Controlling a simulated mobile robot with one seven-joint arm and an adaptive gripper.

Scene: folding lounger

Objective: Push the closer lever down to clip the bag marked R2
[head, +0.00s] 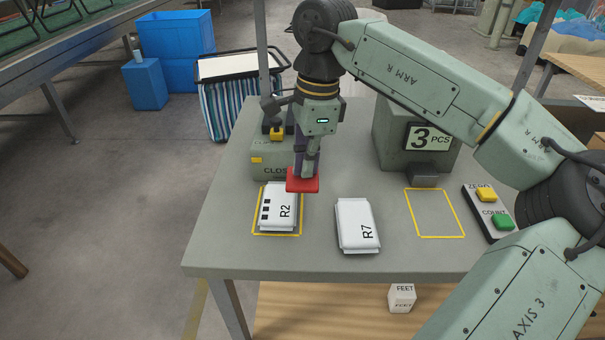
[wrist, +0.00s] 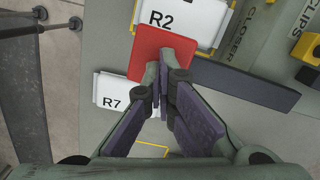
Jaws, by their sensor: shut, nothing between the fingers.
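The bag marked R2 (head: 280,207) lies in a yellow outline in front of the closer (head: 262,158); its printed end shows in the wrist view (wrist: 178,18). The closer lever's red pad (head: 303,184) is over the R2 bag's back right edge; it also shows in the wrist view (wrist: 146,50), with the dark lever bar (wrist: 250,86) running right. My gripper (head: 305,172) is shut and empty, its fingertips (wrist: 165,75) over the red pad. They look at or very near its surface; I cannot tell whether they touch. My gripper hides part of the closer.
A bag marked R7 (head: 357,225) lies to the right of R2. A counter box reading 3 PCS (head: 400,145) stands behind an empty yellow outline (head: 434,236). A ZERO and COUNT button panel (head: 488,213) is at the right. The table's front left is clear.

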